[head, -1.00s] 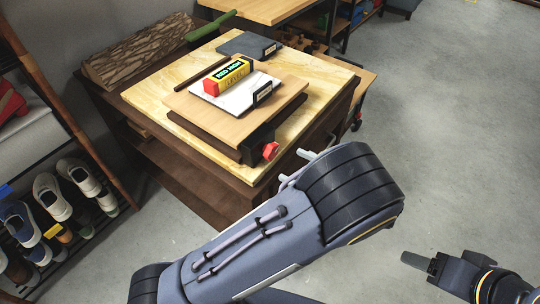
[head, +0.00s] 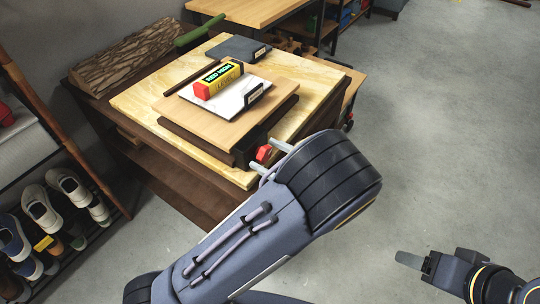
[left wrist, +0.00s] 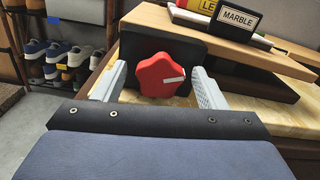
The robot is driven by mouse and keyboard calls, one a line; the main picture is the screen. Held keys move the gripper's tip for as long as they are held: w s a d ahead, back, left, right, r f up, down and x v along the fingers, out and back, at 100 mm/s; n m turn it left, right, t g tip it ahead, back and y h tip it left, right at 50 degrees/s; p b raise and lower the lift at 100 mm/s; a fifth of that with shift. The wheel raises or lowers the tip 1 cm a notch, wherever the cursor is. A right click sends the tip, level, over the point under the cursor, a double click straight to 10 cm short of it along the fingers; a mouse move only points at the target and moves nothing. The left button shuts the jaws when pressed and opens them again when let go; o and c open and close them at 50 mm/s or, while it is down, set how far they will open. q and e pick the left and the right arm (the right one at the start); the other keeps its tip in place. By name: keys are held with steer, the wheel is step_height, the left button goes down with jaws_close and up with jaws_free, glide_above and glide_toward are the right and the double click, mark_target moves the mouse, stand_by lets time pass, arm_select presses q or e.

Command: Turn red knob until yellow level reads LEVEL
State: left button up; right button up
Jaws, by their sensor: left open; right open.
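The red knob (head: 263,153) sits on the front of a dark block under the wooden board (head: 225,121). In the left wrist view the red knob (left wrist: 160,76) has lobes and a white mark pointing right. My left gripper (head: 268,156) is open, its fingers on either side of the knob; in the left wrist view its fingers (left wrist: 158,84) show gaps to the knob. My right gripper (head: 410,260) is open, over the floor.
A shoe rack (head: 50,225) stands left. The floor at right is clear.

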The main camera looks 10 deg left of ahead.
arm_select(q)
steer(key=c, duration=1)
steer(key=n, duration=0.5)
steer(key=shift+b, duration=0.3)
steer(key=o, duration=1)
steer(key=v, duration=0.8)
steer(key=shift+p, duration=0.3)
